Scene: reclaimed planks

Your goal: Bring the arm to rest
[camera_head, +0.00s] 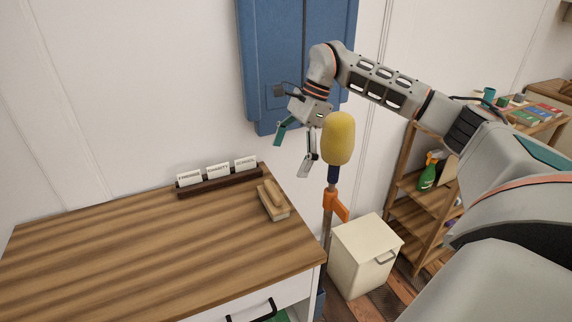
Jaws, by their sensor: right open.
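My right arm (390,88) comes in from the right and bends down near the blue wall panel. My right gripper (291,160) hangs with its fingers spread, open and empty. It is above the back right corner of the wooden-topped cabinet, in front of the white wall. A yellow rounded head on a pole (338,138) stands just right of the gripper; whether they touch cannot be told. My left gripper is not in view.
The cabinet top (120,250) is mostly clear. A wooden-backed brush (273,199) and a dark holder with several labelled cards (220,182) sit at its back right. A cream bin (365,258) and a wooden shelf (408,205) with a green spray bottle (428,174) stand to the right.

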